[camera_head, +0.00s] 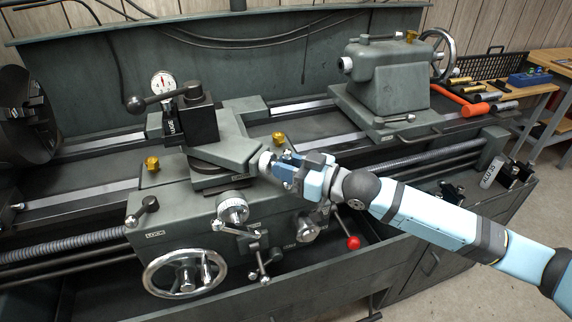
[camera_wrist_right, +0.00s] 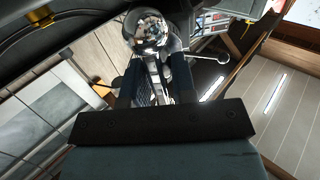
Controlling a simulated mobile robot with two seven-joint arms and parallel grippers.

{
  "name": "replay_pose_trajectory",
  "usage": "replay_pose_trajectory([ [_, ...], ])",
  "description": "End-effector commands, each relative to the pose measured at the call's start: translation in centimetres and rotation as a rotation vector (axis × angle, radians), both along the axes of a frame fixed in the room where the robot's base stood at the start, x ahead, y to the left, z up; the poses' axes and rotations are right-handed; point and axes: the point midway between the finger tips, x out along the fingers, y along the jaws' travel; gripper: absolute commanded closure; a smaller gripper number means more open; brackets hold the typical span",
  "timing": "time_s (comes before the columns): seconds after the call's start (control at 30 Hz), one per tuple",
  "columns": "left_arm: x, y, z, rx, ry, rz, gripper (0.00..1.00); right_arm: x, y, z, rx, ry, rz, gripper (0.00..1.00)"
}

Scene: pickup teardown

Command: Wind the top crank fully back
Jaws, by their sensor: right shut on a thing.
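The top crank (camera_head: 264,161) is a small bright metal crank at the near right end of the grey top slide (camera_head: 229,150), partly hidden by my gripper. My right gripper (camera_head: 281,168) reaches in from the right and is shut on it. In the right wrist view, a shiny chrome knob and shaft of the crank (camera_wrist_right: 147,30) rise between the two dark fingers of my right gripper (camera_wrist_right: 156,78). How far the crank is turned cannot be told. My left gripper is not in view.
A large handwheel (camera_head: 186,273), a silver dial (camera_head: 232,208) and a red-knobbed lever (camera_head: 353,242) are below. The tailstock (camera_head: 386,78) is at the back right, beside an orange-handled tool (camera_head: 455,100).

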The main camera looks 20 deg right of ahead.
Motion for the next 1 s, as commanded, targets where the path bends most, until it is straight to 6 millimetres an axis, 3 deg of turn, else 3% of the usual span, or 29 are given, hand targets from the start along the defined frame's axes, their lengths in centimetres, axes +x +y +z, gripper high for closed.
replay_pose_trajectory([
  [0.27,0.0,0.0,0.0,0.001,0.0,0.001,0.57,0.0,0.0,-0.1,-0.001,0.001,0.001,0.99],
  [0.3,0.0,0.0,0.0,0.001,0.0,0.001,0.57,0.0,0.0,-0.1,-0.001,0.001,0.001,0.68],
  [0.33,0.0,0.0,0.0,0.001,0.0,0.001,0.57,0.0,0.0,-0.1,-0.001,0.002,0.001,0.62],
  [0.67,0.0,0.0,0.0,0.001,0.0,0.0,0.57,-0.2,-0.2,-0.1,-0.001,0.001,-0.001,0.62],
  [0.87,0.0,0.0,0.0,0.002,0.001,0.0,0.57,-2.1,-2.3,-0.1,-0.004,0.003,0.0,0.62],
  [1.0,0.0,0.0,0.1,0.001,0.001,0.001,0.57,-4.4,-4.7,-0.2,-0.006,0.005,-0.001,0.62],
])
